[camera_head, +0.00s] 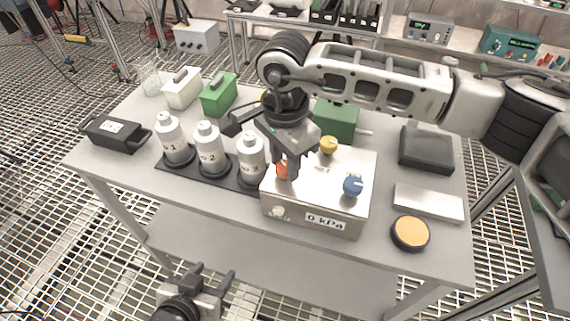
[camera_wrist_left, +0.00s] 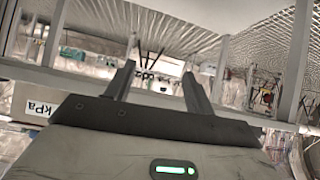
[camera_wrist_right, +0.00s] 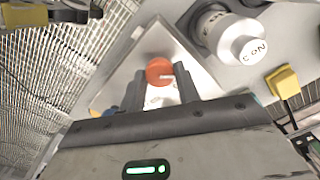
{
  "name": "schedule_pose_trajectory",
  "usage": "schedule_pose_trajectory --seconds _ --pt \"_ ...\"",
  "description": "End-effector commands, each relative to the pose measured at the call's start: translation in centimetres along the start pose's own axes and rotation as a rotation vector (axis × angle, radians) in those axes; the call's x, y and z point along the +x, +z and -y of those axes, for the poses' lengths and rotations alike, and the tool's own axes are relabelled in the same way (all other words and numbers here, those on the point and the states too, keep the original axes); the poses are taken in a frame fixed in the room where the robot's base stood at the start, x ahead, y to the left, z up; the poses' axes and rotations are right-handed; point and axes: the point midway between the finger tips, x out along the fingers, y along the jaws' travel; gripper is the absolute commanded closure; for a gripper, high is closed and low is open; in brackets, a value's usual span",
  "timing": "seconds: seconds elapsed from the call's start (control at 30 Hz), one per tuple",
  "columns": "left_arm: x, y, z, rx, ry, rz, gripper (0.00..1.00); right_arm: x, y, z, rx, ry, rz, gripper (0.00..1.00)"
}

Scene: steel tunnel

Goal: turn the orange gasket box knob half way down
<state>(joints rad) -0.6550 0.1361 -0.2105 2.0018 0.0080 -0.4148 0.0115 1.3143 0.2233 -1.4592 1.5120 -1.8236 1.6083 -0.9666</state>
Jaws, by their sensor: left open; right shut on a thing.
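The gasket box (camera_head: 315,208) is a pale metal box at the front of the table, with a "0 kPa" label on its front. On its top are the orange knob (camera_head: 282,171), a yellow knob (camera_head: 328,145) and a blue knob (camera_head: 353,185). My right gripper (camera_head: 287,172) comes down from above and is shut on the orange knob, partly hiding it. My left gripper (camera_head: 212,274) is open and empty, low in front of the table.
White bottles (camera_head: 208,150) stand in a dark rack just left of the box. Green boxes (camera_head: 218,95) lie behind. A yellow-topped round tin (camera_head: 410,233), a silver slab (camera_head: 428,202) and a black case (camera_head: 426,150) lie to the right. My right arm spans over the table's back right.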

Motion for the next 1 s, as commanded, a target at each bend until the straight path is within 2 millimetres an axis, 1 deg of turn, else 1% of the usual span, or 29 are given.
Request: schedule_pose_trajectory --seconds 0.03,0.3,1.0 --pt "0.5 0.6 -0.1 -0.001 0.003 -0.003 0.46 0.4 0.0 0.0 0.043 -0.002 -0.002 0.91" --pt "1.4 1.7 -0.3 0.001 0.017 -0.01 0.46 0.4 0.0 0.0 0.297 -0.002 -0.001 0.91" --pt "3.1 2.4 -1.1 -0.089 0.058 -0.085 0.46 0.2 0.0 0.1 0.963 -0.002 0.001 0.91"
